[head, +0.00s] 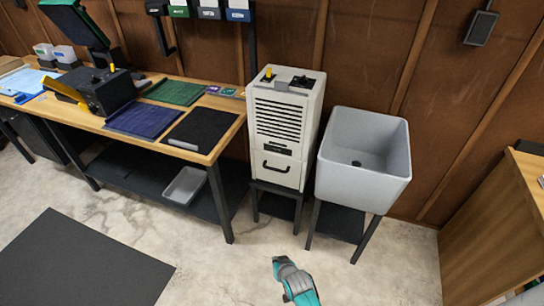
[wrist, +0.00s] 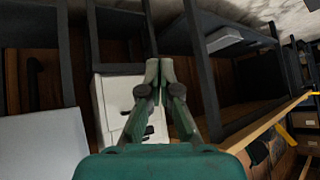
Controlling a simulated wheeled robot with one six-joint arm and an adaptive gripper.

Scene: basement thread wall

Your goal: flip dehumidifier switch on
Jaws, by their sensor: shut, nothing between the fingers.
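The dehumidifier (head: 276,125) is a tall cream box with front slats and a black handle low down. It stands on a dark stand (head: 276,190) between the workbench and a grey sink. On its top are a small yellow upright piece (head: 268,74) and a dark part (head: 303,82); I cannot tell for sure which is the switch. My gripper (head: 280,262) is low, in front of the stand and apart from it, over the floor. In the wrist view my gripper (wrist: 158,68) is shut and empty, with the dehumidifier's lower front (wrist: 118,105) upside down behind it; its top is hidden.
The workbench (head: 222,128) at left holds mats and a black device (head: 104,90) with a yellow lever. The grey sink (head: 345,180) is close at the dehumidifier's right. A wooden cabinet (head: 480,240) stands at far right. The floor in front is clear, with a dark mat (head: 80,262) at left.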

